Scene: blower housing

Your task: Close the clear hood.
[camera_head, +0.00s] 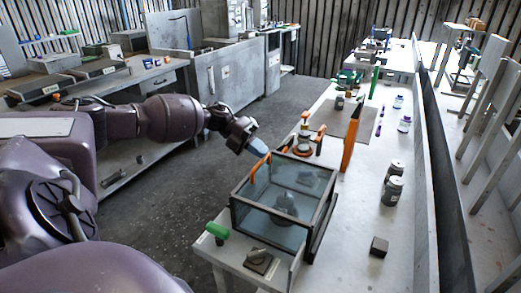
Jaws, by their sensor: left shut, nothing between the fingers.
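The clear hood (262,215) is a see-through box with a dark frame. It stands on the near end of the light workbench. A dark rounded part, perhaps the blower, shows dimly inside it. I cannot tell for certain how far the hood is open. My left gripper (262,149) is shut and empty, just above and beyond the orange bar. I cannot tell whether it touches the bar. My right gripper is not in view.
An orange-based device (304,142) and an upright orange post (349,147) stand behind the hood. Dark jars (392,190) stand to its right. A green-handled tool (217,230) and a small dark block (379,247) lie near the front. The floor left of the bench is open.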

